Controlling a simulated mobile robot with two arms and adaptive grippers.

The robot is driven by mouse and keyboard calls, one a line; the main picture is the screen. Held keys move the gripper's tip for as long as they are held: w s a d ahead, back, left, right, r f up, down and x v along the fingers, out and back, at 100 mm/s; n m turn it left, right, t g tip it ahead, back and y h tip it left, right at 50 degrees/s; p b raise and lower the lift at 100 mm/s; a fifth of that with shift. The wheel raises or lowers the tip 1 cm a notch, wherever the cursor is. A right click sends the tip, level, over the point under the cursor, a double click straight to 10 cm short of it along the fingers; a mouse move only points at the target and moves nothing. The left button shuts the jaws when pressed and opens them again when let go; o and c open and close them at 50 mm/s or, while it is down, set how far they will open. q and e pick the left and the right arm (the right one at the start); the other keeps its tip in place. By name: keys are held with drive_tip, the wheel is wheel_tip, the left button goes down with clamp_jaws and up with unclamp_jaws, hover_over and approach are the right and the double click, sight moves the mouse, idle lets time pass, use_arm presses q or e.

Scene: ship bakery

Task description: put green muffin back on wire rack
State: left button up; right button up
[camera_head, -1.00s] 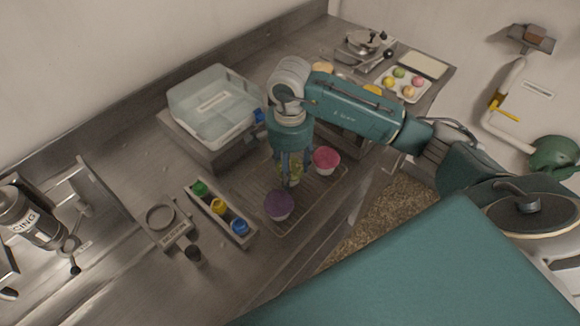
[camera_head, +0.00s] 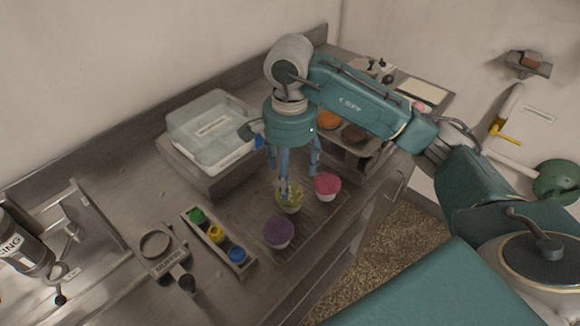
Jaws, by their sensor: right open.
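The green muffin (camera_head: 290,200) stands upright on the wire rack (camera_head: 318,212), between the purple muffin (camera_head: 279,231) and the pink muffin (camera_head: 327,185). My right gripper (camera_head: 296,178) hangs pointing down just above and behind the green muffin. Its blue fingers are spread apart and hold nothing. One finger overlaps the green muffin in the picture, so I cannot tell whether it touches. My left gripper is not in view.
A clear lidded box (camera_head: 211,130) stands behind on the left. A tray of colour bottles (camera_head: 218,238) and a metal ring tool (camera_head: 156,244) lie left of the rack. A shelf with baked goods (camera_head: 352,150) stands right behind my right arm. The counter's front edge runs close to the rack.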

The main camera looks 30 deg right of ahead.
sight(290, 191)
drive_tip(key=shift+r, duration=1.95)
drive_tip(key=shift+s, duration=0.1)
